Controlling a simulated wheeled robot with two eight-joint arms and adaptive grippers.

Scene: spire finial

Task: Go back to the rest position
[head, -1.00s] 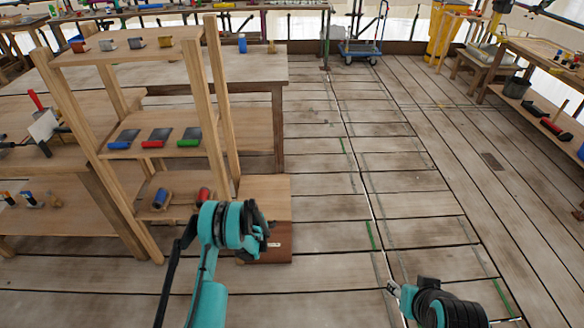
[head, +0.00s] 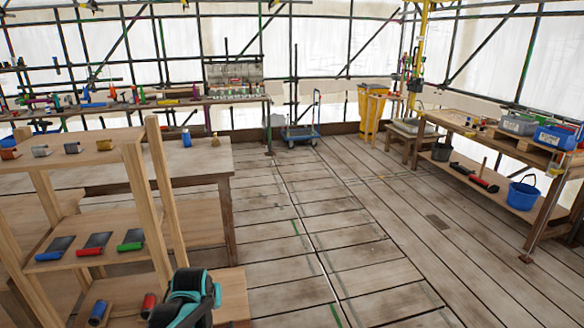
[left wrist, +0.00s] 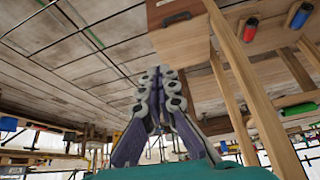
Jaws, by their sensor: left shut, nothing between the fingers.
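My left gripper (left wrist: 160,75) shows in the left wrist view, its fingers together and empty. In the head view, a teal and black part of my left arm (head: 188,295) stands at the bottom, in front of the wooden shelf rack (head: 155,170); the fingers cannot be made out there. My right gripper is in neither view.
The rack holds several coloured rolls and dark plates. A wooden box (head: 232,295) stands at its foot, close to my left arm. Plank floor (head: 330,230) is open to the right. A blue trolley (head: 300,136) and a right-hand bench (head: 470,130) stand farther off.

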